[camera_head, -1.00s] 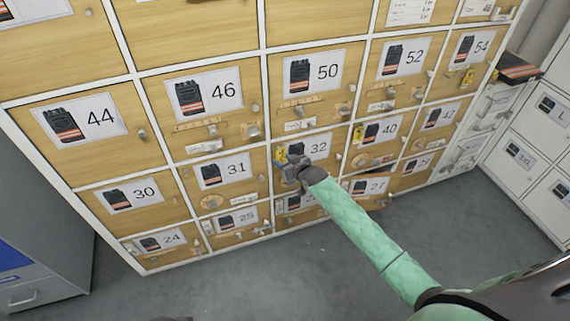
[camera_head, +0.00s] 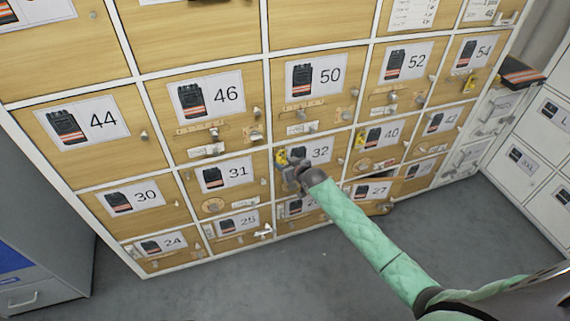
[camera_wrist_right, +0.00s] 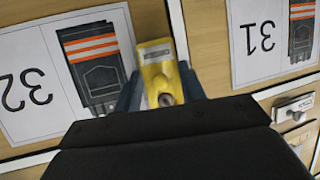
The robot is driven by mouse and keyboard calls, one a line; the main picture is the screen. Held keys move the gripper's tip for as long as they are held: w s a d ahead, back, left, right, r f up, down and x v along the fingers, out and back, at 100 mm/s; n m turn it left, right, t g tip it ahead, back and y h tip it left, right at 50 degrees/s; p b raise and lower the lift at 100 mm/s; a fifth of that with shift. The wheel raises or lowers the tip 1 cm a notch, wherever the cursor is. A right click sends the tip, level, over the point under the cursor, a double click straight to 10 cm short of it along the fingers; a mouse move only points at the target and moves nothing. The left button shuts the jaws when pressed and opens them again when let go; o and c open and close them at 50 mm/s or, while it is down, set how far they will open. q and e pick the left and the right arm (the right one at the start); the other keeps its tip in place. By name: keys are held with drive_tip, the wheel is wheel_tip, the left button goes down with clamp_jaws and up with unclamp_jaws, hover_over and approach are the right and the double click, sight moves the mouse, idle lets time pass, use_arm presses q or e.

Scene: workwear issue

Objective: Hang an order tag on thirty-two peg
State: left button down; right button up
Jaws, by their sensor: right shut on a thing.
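The door numbered 32 (camera_head: 322,151) is in the middle of the wooden locker wall. My right gripper (camera_head: 287,166) is at the left side of that door and is shut on a yellow tag (camera_head: 281,157). In the right wrist view the yellow tag (camera_wrist_right: 158,70) sits between the dark fingers, with a pale label at its far end and a round dark spot near the palm. It lies beside the 32 picture card (camera_wrist_right: 70,70). The peg is not clearly visible, so I cannot tell whether the tag is on it. My left gripper is not in view.
Door 31 (camera_head: 222,174) is left of door 32, and door 40 (camera_head: 381,134) is to the right. Door 27 (camera_head: 370,190) appears slightly ajar. Small knobs and plates stick out from several doors. A grey cabinet (camera_head: 45,230) stands at left; the grey floor (camera_head: 300,285) is clear.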

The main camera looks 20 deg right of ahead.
drive_tip(key=o, duration=1)
drive_tip(key=shift+r, duration=0.1)
drive_tip(key=shift+o, duration=0.2)
drive_tip(key=shift+w, duration=0.1)
